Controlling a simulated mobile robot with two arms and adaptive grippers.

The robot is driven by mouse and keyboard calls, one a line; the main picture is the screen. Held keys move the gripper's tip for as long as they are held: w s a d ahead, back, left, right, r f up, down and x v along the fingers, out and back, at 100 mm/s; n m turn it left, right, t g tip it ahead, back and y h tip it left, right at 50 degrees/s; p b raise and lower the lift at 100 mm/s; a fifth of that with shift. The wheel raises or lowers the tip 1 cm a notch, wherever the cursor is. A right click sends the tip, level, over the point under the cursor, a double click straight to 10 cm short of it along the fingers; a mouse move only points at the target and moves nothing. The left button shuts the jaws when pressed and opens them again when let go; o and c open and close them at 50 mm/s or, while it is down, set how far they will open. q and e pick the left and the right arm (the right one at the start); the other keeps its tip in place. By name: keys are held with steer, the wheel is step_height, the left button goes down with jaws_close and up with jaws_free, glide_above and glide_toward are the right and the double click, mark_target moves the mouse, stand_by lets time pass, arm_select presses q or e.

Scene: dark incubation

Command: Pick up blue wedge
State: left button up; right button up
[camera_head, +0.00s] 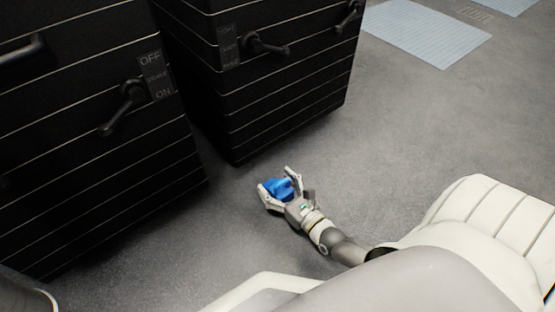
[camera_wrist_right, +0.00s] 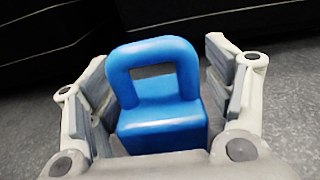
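The blue wedge (camera_head: 279,188) is a solid blue piece with a loop handle, low near the floor in front of the black cabinets in the head view. My right gripper (camera_head: 277,180) is around it, one finger on each side. In the right wrist view the blue wedge (camera_wrist_right: 160,100) stands between the spread fingers of the right gripper (camera_wrist_right: 160,90), its handle loop on the far side. Dark gaps show between the fingers and the wedge's handle; contact lower down is hard to tell. My left gripper is not in view.
A black cabinet (camera_head: 90,170) with an OFF/ON lever (camera_head: 124,106) stands at left. Another black cabinet (camera_head: 270,95) with a handle stands behind the wedge. Grey floor (camera_head: 400,150) is open to the right, with a pale blue floor panel (camera_head: 425,32) beyond.

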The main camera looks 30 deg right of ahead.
jaws_close()
stand_by(0.3)
stand_by(0.3)
